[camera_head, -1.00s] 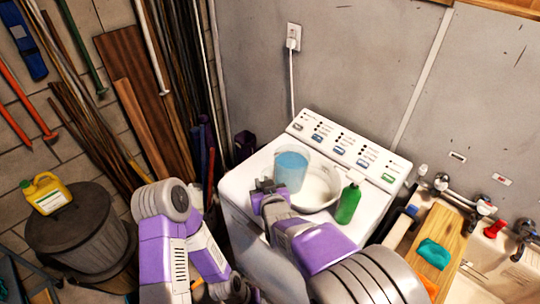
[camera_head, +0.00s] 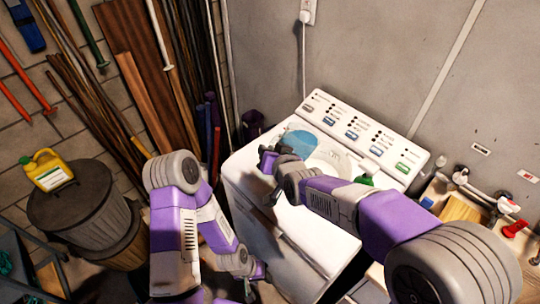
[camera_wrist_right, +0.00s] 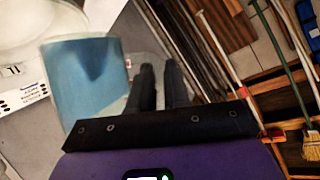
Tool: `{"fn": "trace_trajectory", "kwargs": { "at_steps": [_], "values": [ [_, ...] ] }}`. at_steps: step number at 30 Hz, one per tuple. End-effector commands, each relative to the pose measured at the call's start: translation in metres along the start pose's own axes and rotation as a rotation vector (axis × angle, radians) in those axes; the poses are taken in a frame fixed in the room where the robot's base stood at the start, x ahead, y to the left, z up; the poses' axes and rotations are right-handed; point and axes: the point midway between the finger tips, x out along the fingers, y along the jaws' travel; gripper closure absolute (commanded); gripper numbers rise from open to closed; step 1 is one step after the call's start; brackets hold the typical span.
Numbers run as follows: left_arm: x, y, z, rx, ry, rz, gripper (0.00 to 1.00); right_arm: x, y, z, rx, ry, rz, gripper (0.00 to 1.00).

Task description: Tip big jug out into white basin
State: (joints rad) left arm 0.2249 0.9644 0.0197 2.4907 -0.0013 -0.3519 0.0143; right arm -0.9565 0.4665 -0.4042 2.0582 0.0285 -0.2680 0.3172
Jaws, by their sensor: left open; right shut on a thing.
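The big jug (camera_head: 301,139) is clear with blue liquid, at the back of the washer top, partly hidden by my right gripper. My right gripper (camera_head: 268,158) is shut on it at its side; the handle itself is hard to make out. In the right wrist view the jug (camera_wrist_right: 88,85) is beside my dark fingers (camera_wrist_right: 163,88). The white basin (camera_head: 333,158) is right of the jug, mostly hidden by my right arm; its pale rim shows in the wrist view (camera_wrist_right: 35,30). My left gripper (camera_head: 258,272) is low in front of the washer, open and apart from the jug.
The white washer (camera_head: 250,185) has a control panel (camera_head: 362,130) behind. A green bottle (camera_head: 364,181) stands near the basin, mostly hidden by my right arm. A sink with taps (camera_head: 490,190) is at right. A yellow can (camera_head: 46,170) sits on a lidded bin (camera_head: 75,205) at left.

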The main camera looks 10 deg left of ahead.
Motion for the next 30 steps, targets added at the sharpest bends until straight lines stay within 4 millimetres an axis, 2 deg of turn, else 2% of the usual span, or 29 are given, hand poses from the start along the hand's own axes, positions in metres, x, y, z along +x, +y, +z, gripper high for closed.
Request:
{"fn": "trace_trajectory", "kwargs": {
  "at_steps": [9,16,30],
  "values": [
    [0.018,-0.007,-0.001,0.000,0.000,0.000,0.57,-0.004,0.001,-0.011,0.148,-0.027,-0.063,1.00],
    [0.015,-0.006,-0.001,0.000,0.000,0.000,0.57,-0.007,0.002,-0.019,0.235,-0.051,-0.098,1.00],
    [-0.012,0.005,0.001,0.000,0.000,0.000,0.57,-0.010,0.001,-0.026,0.337,-0.084,-0.142,1.00]
  ]
}}
